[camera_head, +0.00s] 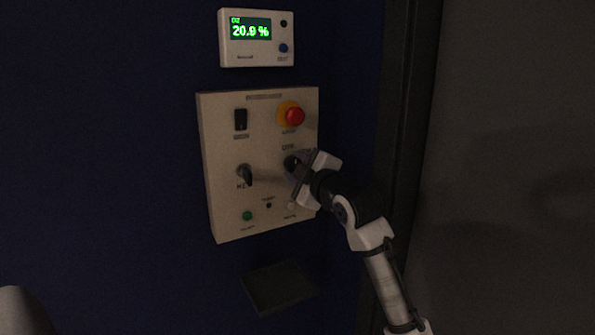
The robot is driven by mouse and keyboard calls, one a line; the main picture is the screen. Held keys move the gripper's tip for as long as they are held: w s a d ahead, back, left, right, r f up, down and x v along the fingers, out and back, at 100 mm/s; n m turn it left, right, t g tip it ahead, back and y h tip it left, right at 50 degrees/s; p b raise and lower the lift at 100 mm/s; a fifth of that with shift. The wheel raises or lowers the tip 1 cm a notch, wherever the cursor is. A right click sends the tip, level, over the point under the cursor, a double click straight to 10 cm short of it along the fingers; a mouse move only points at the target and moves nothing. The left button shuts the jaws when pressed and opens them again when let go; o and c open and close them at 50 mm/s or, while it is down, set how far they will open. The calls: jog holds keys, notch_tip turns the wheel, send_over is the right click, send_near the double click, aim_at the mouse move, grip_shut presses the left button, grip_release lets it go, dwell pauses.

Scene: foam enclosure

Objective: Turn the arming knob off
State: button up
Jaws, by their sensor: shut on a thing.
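A cream control panel (225,205) is mounted on the dark blue wall. My gripper (293,165) is at the panel's right side, below the red mushroom button, and is shut on a dark knob that it mostly hides. The label above this knob is too small to read, and its pointer direction cannot be made out. Another dark knob (245,175) sits at the lower left of the panel, clear of my gripper.
A red mushroom button (294,116) on a yellow ring is just above my gripper. A black rocker switch (240,120) is at upper left, a green button (247,216) at lower left. A dark shelf-like piece (278,287) is below.

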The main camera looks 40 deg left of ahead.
dwell(0.4)
jog(key=o, duration=1)
jog(key=b+v, duration=0.2)
jog(key=v, duration=1.1)
jog(key=shift+s+d+b, duration=0.2)
jog(key=shift+d+b, duration=0.1)
jog(key=shift+d, duration=0.05)
